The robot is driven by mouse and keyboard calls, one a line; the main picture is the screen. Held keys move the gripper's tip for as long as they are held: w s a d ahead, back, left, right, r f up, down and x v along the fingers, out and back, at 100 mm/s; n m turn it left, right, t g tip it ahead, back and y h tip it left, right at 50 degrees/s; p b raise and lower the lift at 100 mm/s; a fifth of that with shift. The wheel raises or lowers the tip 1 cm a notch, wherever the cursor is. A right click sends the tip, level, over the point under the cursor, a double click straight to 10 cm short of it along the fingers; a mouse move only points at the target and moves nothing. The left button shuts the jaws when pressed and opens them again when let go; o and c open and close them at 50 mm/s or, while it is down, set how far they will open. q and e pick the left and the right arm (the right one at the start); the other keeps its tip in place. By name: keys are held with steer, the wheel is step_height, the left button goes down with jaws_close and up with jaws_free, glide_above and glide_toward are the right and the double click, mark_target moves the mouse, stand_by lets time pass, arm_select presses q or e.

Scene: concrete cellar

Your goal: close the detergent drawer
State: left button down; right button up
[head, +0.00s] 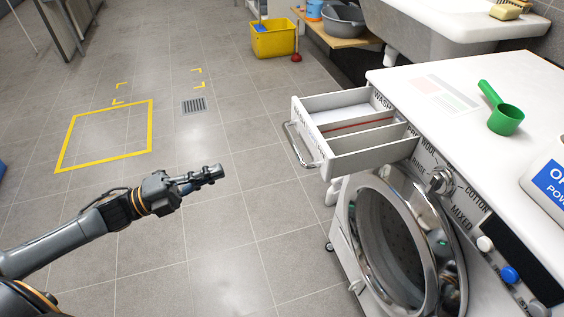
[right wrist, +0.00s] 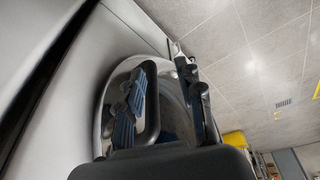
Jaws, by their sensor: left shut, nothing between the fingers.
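The detergent drawer (head: 368,155) is pulled out from the upper front of the white washing machine (head: 455,64). Dividers split the drawer inside, and a metal bar handle (head: 297,146) is on its front panel. My left gripper (head: 218,173) is shut and empty, over the floor to the left of the drawer and apart from it. My right gripper (right wrist: 168,95) shows only in the right wrist view, with its fingers apart. Behind it is the chrome ring of the round door (right wrist: 103,112); the drawer cannot be made out there.
The chrome-rimmed door (head: 436,232) is below the drawer. A green scoop (head: 505,118) and a detergent box (head: 549,176) are on the machine top. A yellow bucket (head: 273,40) stands behind, near the sink (head: 440,22).

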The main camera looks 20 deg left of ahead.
arm_select(q)
steer(key=b+x, duration=0.1)
steer(key=x, duration=1.3)
steer(key=shift+s+d+r, duration=0.15)
steer(key=shift+d+r, duration=0.05)
steer(key=shift+d, duration=0.4)
arm_select(e)
steer(key=shift+s+d+r, duration=0.2)
steer(key=shift+d+r, duration=0.1)
steer(key=shift+r, duration=0.2)
